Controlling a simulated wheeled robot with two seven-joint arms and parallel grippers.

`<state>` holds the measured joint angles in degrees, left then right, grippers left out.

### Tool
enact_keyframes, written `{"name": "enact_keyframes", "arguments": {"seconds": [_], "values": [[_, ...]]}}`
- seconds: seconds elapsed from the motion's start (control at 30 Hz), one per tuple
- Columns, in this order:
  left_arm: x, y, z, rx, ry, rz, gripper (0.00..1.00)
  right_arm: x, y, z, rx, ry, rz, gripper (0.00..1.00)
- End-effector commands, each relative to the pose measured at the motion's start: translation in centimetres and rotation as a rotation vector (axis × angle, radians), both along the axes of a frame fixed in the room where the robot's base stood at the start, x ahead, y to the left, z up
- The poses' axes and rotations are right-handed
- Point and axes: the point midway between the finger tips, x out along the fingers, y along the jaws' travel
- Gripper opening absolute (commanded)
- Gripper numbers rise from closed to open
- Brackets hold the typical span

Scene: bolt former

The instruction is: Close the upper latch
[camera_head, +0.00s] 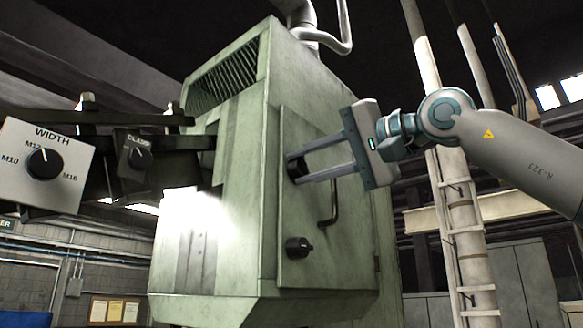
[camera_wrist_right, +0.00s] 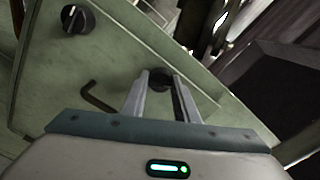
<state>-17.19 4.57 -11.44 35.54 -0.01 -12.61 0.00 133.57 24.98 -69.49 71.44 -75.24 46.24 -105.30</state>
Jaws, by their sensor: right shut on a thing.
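The upper latch (camera_head: 295,168) is a dark round knob on the green door panel of the machine, near its left edge. My right gripper (camera_head: 301,169) reaches in from the right, and its two long fingers are shut on this latch. In the right wrist view the latch (camera_wrist_right: 161,77) shows between the fingertips (camera_wrist_right: 163,82), which partly hide it. The lower latch (camera_head: 299,246) is a similar black knob further down the same door. It also shows in the right wrist view (camera_wrist_right: 76,19). My left gripper is not in view.
A bent dark door handle (camera_head: 333,204) sits just below my right fingers. A control box with a WIDTH dial (camera_head: 44,163) and a CLAMP box (camera_head: 137,157) are at the left. A ladder (camera_head: 462,235) stands behind at the right.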

Motion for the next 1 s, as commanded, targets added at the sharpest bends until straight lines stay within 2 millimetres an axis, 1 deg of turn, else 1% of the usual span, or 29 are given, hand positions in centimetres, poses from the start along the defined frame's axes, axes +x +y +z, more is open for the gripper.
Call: {"name": "enact_keyframes", "arguments": {"seconds": [0.03, 0.1, 0.4, 0.6, 0.83, 0.87, 0.9, 0.93, 1.0], "values": [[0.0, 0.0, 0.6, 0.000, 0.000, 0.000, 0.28, 0.1, 0.1, 0.1, -0.020, -0.019, 0.001, 0.00], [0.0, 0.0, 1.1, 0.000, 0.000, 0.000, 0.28, 0.1, 0.1, 0.1, -0.051, -0.060, 0.002, 0.00], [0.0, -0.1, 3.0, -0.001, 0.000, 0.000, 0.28, 0.1, 0.1, 0.1, -0.187, -0.247, 0.002, 0.00], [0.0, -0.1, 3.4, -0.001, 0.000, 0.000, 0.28, 0.1, 0.1, -0.2, -0.254, -0.339, 0.002, 0.00], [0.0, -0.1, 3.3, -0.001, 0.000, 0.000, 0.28, 0.1, 0.1, -0.3, -0.256, -0.343, 0.001, 0.00], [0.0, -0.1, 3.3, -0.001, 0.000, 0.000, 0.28, 0.1, 0.1, -0.3, -0.256, -0.342, 0.001, 0.35], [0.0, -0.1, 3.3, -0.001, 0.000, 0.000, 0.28, 0.1, 0.1, -0.2, -0.256, -0.342, 0.001, 0.44], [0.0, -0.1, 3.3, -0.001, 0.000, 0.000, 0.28, 0.1, 0.1, -0.2, -0.256, -0.342, 0.001, 0.51], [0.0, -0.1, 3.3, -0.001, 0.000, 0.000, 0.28, 0.1, 0.1, -0.2, -0.254, -0.343, 0.000, 0.53]]}}
